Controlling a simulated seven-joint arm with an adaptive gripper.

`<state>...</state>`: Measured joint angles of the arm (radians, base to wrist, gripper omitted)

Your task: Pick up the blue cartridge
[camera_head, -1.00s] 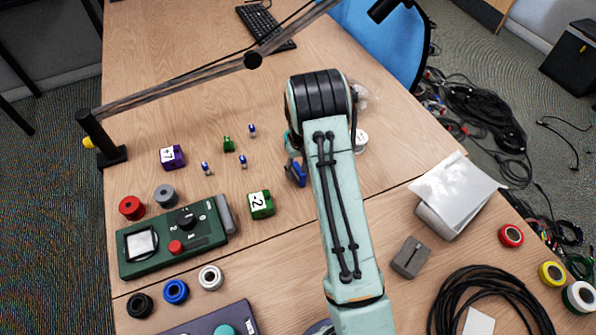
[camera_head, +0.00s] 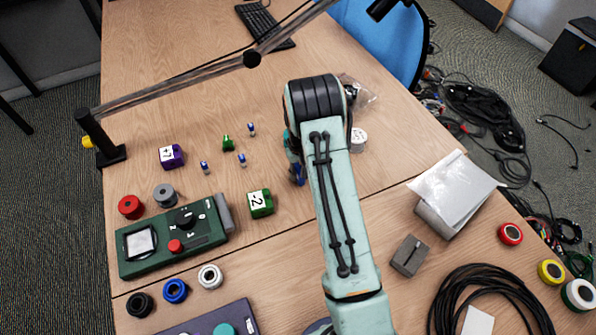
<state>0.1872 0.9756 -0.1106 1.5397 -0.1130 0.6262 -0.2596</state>
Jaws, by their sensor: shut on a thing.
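The blue cartridge (camera_head: 299,180) shows as a small dark blue piece at the left edge of my arm, near the middle of the table. My gripper (camera_head: 294,168) is at the same spot, mostly hidden behind my own arm. It is shut on the blue cartridge. The fingertips are not clear, and I cannot tell whether the cartridge touches the table.
Small blue-and-white pieces (camera_head: 242,159) and a green piece (camera_head: 228,143) lie to the left. A purple block (camera_head: 172,156) marked +7 and a green block (camera_head: 260,204) marked -2 stand nearby. A green control box (camera_head: 172,240) is at front left. A lamp arm (camera_head: 180,83) crosses behind.

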